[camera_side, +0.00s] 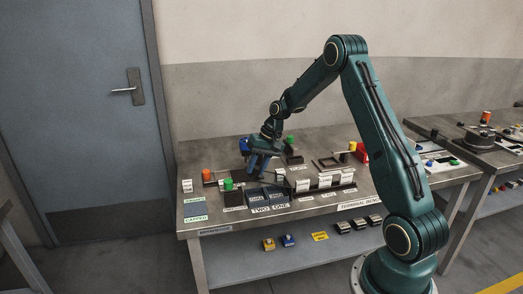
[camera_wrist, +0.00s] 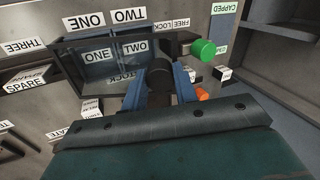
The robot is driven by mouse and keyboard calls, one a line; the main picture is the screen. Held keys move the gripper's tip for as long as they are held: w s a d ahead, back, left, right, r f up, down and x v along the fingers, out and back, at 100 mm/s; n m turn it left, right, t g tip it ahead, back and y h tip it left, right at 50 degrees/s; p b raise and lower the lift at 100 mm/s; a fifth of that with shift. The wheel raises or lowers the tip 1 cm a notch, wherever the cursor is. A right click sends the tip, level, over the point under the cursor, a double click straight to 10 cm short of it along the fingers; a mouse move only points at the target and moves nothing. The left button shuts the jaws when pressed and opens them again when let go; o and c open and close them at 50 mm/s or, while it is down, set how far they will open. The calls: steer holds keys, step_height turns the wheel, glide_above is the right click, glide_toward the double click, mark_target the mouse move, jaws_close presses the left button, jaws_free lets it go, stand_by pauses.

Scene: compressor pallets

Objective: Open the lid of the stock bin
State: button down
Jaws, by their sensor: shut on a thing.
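The stock bin (camera_wrist: 62,66) is a dark two-compartment box with ONE and TWO labels in and beside it. It also shows on the bench in the side view (camera_side: 267,197). Its lid (camera_wrist: 100,72) looks like a tinted clear pane over the compartments; I cannot tell whether it is raised at all. My gripper (camera_wrist: 160,82), also in the side view (camera_side: 256,168), has blue fingers shut on a black knob-like handle (camera_wrist: 160,72) at the bin's edge. The fingers and wrist hide part of that edge and the STOCK label.
A green button (camera_wrist: 204,50) on a dark block and an orange knob (camera_wrist: 202,94) stand close to the fingers. White tags, including a SPARE tag (camera_wrist: 25,84), stand on the other side. In the side view, an orange knob (camera_side: 207,174) is at the bench's left.

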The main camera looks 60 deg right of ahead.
steer(key=s+d+r+t+y, duration=0.3)
steer(key=shift+r, duration=0.25)
steer(key=shift+s+d+r+t+y, duration=0.45)
steer(key=shift+s+d+t+y, duration=0.15)
steer(key=shift+s+d, duration=0.05)
steer(key=shift+s+d+r+t+y, duration=0.4)
steer(key=shift+s+d+t+y, duration=0.2)
steer(key=c, duration=1.1)
jaws_free()
steer(key=shift+a, duration=0.1)
